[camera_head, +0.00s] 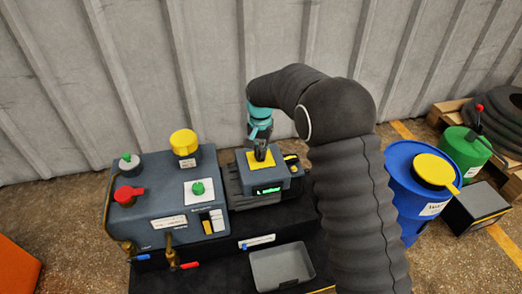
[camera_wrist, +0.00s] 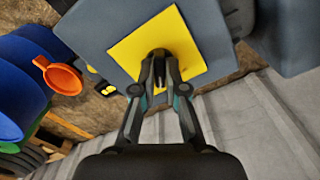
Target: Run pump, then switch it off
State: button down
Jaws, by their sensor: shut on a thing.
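A dark grey box with a finned base (camera_head: 235,187) stands right of the control panel. A yellow square plate (camera_head: 252,166) is on its top, and its front has a lit green display (camera_head: 268,190) with text too small to read. My gripper (camera_head: 260,151) reaches down to this plate from above. In the wrist view, the gripper (camera_wrist: 159,72) has its fingertips together on a dark knob (camera_wrist: 158,54) at the middle of the yellow plate (camera_wrist: 186,38). The fingers mostly hide the knob, so its setting cannot be read.
The control panel (camera_head: 150,215) carries a red handle (camera_head: 129,194), a yellow-capped part (camera_head: 184,142), a green button (camera_head: 198,188) and brass taps. An empty grey tray (camera_head: 282,267) lies in front. A blue drum (camera_head: 407,185) and green can (camera_head: 465,148) stand right. A ribbed wall is behind.

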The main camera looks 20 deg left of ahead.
aim_at(260, 153)
jog(key=shift+w, duration=0.1)
jog(key=c, duration=1.2)
grip_release()
jog(key=shift+d, duration=0.1)
notch_tip(260, 153, up, 12)
